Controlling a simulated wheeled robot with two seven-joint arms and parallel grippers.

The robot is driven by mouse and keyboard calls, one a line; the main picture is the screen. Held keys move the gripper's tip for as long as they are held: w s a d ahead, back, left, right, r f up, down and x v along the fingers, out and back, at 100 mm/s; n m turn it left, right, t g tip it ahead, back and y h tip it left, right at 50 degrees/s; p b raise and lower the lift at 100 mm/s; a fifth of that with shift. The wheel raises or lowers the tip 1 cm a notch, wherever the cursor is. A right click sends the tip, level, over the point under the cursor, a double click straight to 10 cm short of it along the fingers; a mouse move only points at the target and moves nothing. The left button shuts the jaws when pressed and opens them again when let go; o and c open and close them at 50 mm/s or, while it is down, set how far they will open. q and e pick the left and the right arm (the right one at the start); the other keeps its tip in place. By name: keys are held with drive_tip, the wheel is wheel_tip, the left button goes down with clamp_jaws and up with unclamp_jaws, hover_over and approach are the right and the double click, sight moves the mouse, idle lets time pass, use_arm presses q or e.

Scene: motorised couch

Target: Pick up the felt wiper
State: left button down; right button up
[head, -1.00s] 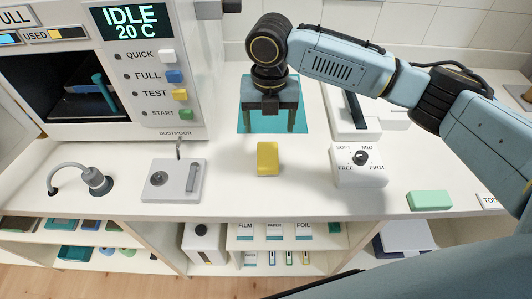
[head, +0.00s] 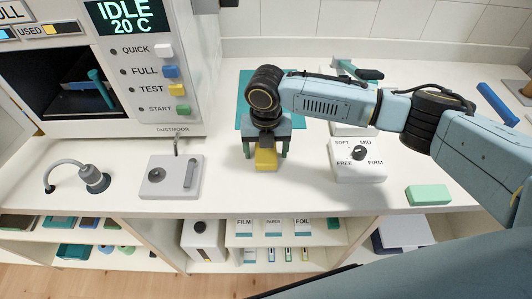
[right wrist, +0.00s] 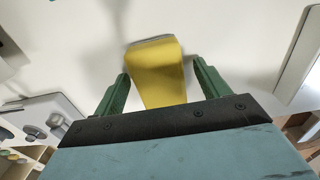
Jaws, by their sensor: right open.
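The yellow block (head: 266,161), which appears to be the felt wiper, lies on the white counter. In the right wrist view the wiper (right wrist: 158,77) is yellow with a thin grey layer along its far edge. My right gripper (head: 265,152) is open, with one green finger on either side of the wiper. In the right wrist view a gap shows between each finger and the wiper, so the jaws are around it but not closed on it. The gripper partly covers the wiper in the head view. My left gripper is not in view.
A white box with a SOFT/MID/FIRM knob (head: 358,160) stands right of the gripper. A grey-white device with a lever (head: 171,177) stands to the left. A teal mat (head: 245,92) lies behind. A mint block (head: 429,195) lies near the front edge at right.

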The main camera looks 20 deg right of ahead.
drive_tip(key=shift+f, duration=0.2)
idle(0.3)
drive_tip(key=c, duration=1.1)
drive_tip(key=shift+o, duration=0.2)
drive_tip(key=shift+r, duration=0.1)
wheel_tip(320, 180, up, 10)
drive_tip(key=shift+r+p, duration=0.15)
drive_tip(key=shift+p, duration=0.2)
